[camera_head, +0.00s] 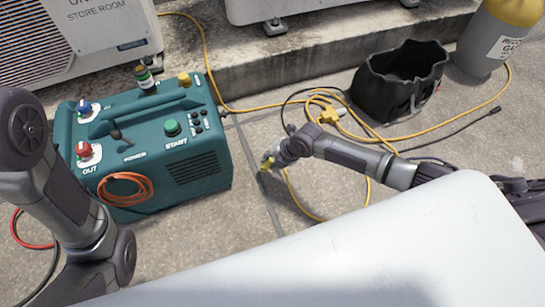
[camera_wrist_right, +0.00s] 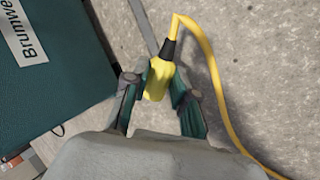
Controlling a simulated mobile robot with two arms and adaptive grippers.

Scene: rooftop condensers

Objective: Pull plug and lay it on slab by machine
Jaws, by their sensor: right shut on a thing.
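The yellow plug (camera_wrist_right: 158,80) is between the fingers of my right gripper (camera_wrist_right: 160,97), which is shut on it. Its yellow cord leaves through a dark sleeve and curves down the right side of the wrist view. In the head view my right gripper (camera_head: 276,158) holds the plug (camera_head: 267,163) over the concrete slab (camera_head: 245,250), to the right of the teal machine (camera_head: 205,165). I cannot tell whether the plug touches the slab. The machine also shows in the wrist view (camera_wrist_right: 60,85), left of the plug and apart from it. My left arm shows, but its gripper does not.
A yellow cord with a connector (camera_head: 328,117) lies looped behind my right arm. A black bag (camera_head: 395,80) and a grey cylinder (camera_head: 485,45) stand at the back right. Condenser units (camera_head: 75,40) stand behind the machine.

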